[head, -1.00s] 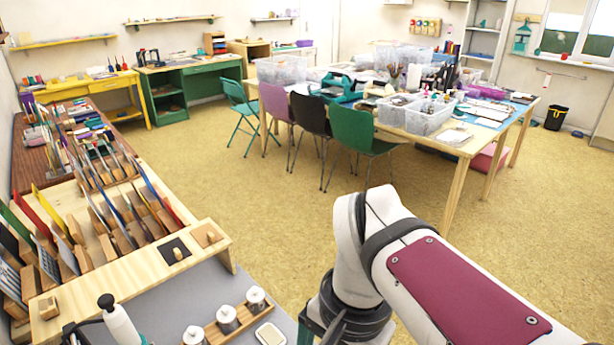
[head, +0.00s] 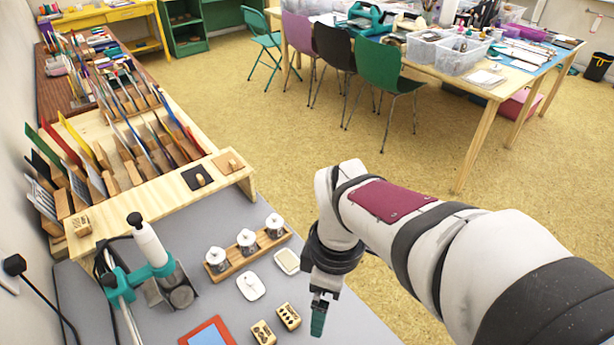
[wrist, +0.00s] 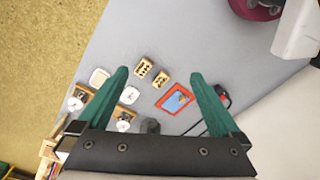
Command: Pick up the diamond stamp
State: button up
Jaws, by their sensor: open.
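Two small wooden stamp blocks with dark markings lie on the grey tabletop: one (head: 263,333) near the bottom edge of the head view, another (head: 288,316) just right of it. They also show in the wrist view, as a left block (wrist: 144,67) and a right block (wrist: 162,80). The markings are too small to tell which is the diamond stamp. My gripper (head: 319,316) hangs to the right of the blocks in the head view. In the wrist view my gripper (wrist: 160,74) is open and empty, its green fingers wide apart, the blocks beyond them.
A red-framed blue pad (head: 208,333) lies left of the blocks. Behind are a white piece (head: 251,286), a pale dish (head: 287,261) and a wooden rack (head: 272,242) with three jars. A teal-and-white press (head: 150,250) stands left. A wooden shelf (head: 150,192) borders the back.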

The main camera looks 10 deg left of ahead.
aim_at(289, 315)
jog(key=w+a+f+n, duration=0.45)
jog(key=a+n, duration=0.25)
jog(key=n, duration=0.4)
jog(key=shift+h, duration=0.3)
jog(key=f, duration=1.5)
jog(key=shift+w+a+f, duration=0.25)
jog(key=shift+w+a, duration=0.05)
jog(key=shift+w, duration=0.05)
jog(key=c, duration=1.4)
